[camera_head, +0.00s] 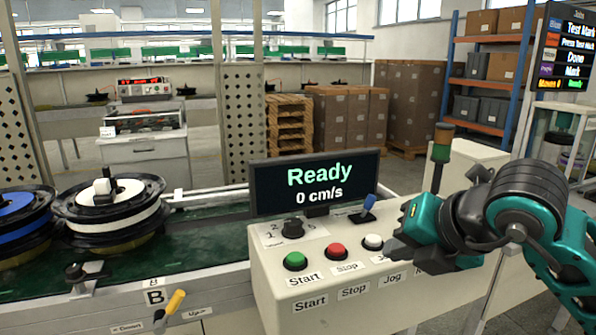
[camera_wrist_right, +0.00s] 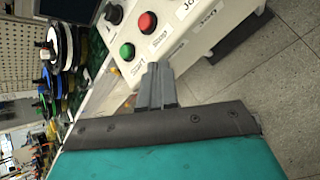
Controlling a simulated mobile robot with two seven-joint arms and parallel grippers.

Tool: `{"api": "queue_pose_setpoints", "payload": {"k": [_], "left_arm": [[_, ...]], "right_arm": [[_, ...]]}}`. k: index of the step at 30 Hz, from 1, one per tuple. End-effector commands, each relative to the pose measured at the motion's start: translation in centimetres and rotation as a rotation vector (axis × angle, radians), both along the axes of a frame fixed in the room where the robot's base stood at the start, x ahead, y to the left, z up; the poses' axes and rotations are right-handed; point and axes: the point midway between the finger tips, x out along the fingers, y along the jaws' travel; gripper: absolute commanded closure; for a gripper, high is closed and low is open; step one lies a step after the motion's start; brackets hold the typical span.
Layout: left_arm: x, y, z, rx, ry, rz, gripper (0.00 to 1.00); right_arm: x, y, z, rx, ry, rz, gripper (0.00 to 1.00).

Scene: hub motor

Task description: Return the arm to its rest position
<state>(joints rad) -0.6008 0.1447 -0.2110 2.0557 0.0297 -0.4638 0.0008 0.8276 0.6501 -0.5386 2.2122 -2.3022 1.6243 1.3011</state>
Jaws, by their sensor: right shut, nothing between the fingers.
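My right arm (camera_head: 535,200) comes in from the right in the head view, teal and black. Its gripper (camera_head: 398,250) is shut and empty, in front of the control box (camera_head: 330,300) near the white Jog button (camera_head: 373,242). In the right wrist view the shut fingers (camera_wrist_right: 157,85) point toward the box's green Start button (camera_wrist_right: 127,51) and red Stop button (camera_wrist_right: 147,22). The fingers appear apart from the buttons. My left gripper is not in view.
A screen (camera_head: 314,183) reading "Ready 0 cm/s" stands behind the box. Hub motors on black reels (camera_head: 108,205) sit on the green conveyor (camera_head: 200,245) at left. A signal tower (camera_head: 440,150) stands beside my right arm. Open floor (camera_wrist_right: 285,90) lies right of the box in the wrist view.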

Motion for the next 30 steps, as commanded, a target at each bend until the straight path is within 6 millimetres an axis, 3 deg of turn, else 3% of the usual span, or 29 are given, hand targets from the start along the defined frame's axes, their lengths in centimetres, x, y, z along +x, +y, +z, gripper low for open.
{"api": "queue_pose_setpoints", "payload": {"k": [1,4,8,12,15,19,23,26,27,30], "left_arm": [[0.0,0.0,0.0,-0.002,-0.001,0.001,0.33],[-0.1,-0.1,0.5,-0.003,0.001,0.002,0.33],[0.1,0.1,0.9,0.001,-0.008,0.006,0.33],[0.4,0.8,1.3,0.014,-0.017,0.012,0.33],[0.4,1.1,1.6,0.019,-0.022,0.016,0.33],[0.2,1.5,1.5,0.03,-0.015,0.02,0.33],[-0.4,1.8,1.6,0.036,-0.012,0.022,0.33],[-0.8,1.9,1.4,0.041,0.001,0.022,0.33],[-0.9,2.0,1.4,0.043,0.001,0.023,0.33],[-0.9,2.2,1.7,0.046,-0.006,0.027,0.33]], "right_arm": [[0.0,0.0,0.0,0.0,0.0,0.0,1.0],[-1.9,3.9,-2.2,0.133,0.09,0.181,1.0],[-4.8,8.2,-3.2,0.355,0.17,0.376,1.0],[-7.8,11.8,-2.3,0.699,0.231,0.521,1.0],[-8.9,13.0,-0.7,1.016,0.248,0.537,1.0],[-7.9,11.7,0.7,1.433,0.237,0.387,1.0],[-5.2,7.8,-1.5,1.772,0.215,0.048,1.0],[-3.9,4.0,-6.3,1.937,0.215,-0.316,1.0],[-3.8,2.5,-9.0,1.974,0.224,-0.48,1.0],[-5.2,-0.4,-15.9,2.0,0.27,-0.865,1.0]]}}
